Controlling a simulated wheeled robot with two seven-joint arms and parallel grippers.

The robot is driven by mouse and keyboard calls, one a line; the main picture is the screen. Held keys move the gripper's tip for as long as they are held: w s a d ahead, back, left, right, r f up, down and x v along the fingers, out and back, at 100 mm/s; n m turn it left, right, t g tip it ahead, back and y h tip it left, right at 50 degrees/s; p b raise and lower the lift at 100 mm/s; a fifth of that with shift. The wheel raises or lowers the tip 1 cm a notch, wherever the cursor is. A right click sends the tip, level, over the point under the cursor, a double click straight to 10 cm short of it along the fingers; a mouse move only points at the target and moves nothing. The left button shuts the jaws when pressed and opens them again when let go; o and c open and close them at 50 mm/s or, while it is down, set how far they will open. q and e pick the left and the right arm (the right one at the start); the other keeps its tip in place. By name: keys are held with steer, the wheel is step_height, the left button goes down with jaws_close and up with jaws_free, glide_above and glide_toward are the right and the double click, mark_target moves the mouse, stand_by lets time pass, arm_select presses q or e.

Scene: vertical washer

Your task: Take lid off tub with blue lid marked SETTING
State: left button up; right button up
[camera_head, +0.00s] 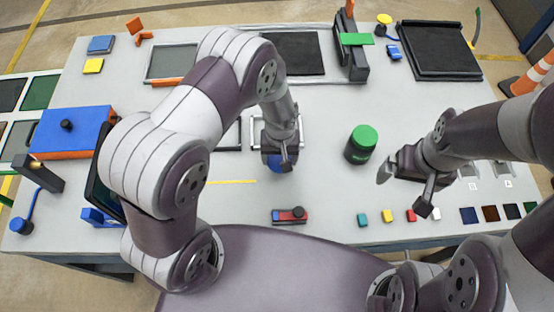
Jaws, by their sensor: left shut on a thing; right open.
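A round blue lid (275,164) shows partly under my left gripper (284,160), near the middle of the table. My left gripper points down and is shut on it. The gripper and wrist hide most of the lid, and the tub and any SETTING marking cannot be made out. My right gripper (405,188) is open and empty over the right part of the table. A dark tub with a green lid (362,145) stands upright between the two grippers.
Small coloured cubes (388,216) sit front right. A blue and orange box (72,132) stands at the left. Black trays (440,52) lie at the back. The table around the green-lidded tub is clear.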

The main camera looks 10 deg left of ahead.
mark_target(279, 160)
arm_select(q)
steer(key=shift+s+a+f, duration=0.2)
steer(key=shift+f, duration=0.1)
steer(key=f+p, duration=0.1)
steer(key=f, duration=0.2)
steer(key=shift+d, duration=0.2)
steer(key=shift+f, duration=0.35)
steer(key=shift+w+a+f, duration=0.1)
steer(key=shift+a, duration=0.05)
steer(key=shift+f+b, duration=0.15)
steer(key=shift+b, duration=0.15)
steer(key=o, duration=1.2)
steer(key=shift+c, duration=0.2)
